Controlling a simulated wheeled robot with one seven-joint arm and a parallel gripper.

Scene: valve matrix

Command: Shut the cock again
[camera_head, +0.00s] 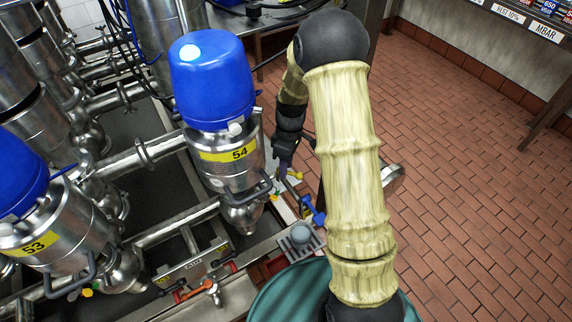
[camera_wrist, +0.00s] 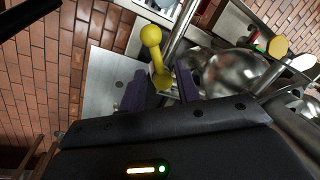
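The cock's yellow handle (camera_wrist: 153,52) has a rounded end and stands out past my fingertips in the wrist view. My gripper (camera_wrist: 162,88) has its two dark purple fingers on either side of the handle's lower part. Whether both fingers press on it is not clear. In the head view my gripper (camera_head: 290,166) is pointed down, right of the steel valve with the blue cap marked 54 (camera_head: 212,85). A small yellow part shows at its fingertips there. The cock's body is mostly hidden by the fingers and gripper housing.
A valve with a blue cap marked 53 (camera_head: 20,190) stands at the left. Steel pipes (camera_head: 145,155) run between the valves. A red-and-orange-handled fitting (camera_head: 195,288) and a grey grate (camera_head: 300,240) are near the front. Red-brown tiled floor (camera_head: 470,170) is open at the right.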

